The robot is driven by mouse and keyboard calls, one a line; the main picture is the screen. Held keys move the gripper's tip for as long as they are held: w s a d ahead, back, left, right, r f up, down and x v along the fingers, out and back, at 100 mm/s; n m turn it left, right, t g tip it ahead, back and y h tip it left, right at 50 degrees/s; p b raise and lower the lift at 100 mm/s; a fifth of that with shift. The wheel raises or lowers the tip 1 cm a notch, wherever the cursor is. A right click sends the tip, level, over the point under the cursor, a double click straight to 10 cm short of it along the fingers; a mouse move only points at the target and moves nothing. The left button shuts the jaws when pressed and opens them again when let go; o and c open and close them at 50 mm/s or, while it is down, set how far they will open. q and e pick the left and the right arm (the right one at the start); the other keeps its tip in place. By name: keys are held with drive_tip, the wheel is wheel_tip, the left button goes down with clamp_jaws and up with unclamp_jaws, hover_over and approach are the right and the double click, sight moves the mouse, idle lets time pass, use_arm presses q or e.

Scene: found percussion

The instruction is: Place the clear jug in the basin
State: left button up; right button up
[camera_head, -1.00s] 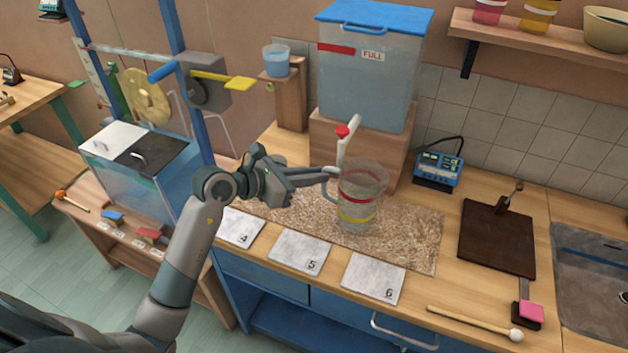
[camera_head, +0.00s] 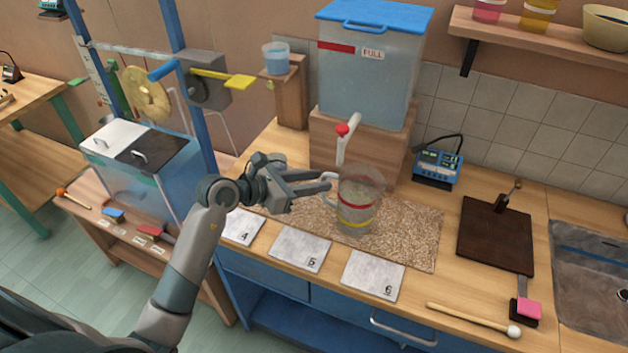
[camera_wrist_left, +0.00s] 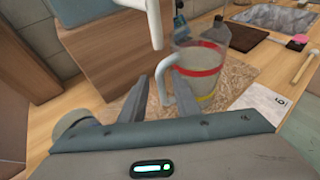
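The clear jug (camera_head: 357,212), with red and yellow bands, stands upright on the speckled mat (camera_head: 410,240) in front of the white spout. It also shows in the left wrist view (camera_wrist_left: 205,82), its handle toward me. My left gripper (camera_head: 328,182) is at the jug's handle side. In the left wrist view its two fingers (camera_wrist_left: 156,98) are apart, with the handle between their tips; I see no clear grip on it. The metal basin (camera_head: 590,290) is sunk in the counter at the far right. My right gripper is out of view.
A water tank (camera_head: 365,75) with a red-tapped spout (camera_head: 347,138) stands behind the jug. Between jug and basin are a blue meter (camera_head: 437,167), a dark board (camera_head: 495,237), a pink block (camera_head: 529,310) and a mallet (camera_head: 470,320). Numbered tiles (camera_head: 300,249) line the front.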

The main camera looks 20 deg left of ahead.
use_arm(q)
drive_tip(key=shift+r, duration=0.1)
drive_tip(key=b+v, duration=0.3)
drive_tip(key=v, duration=0.9)
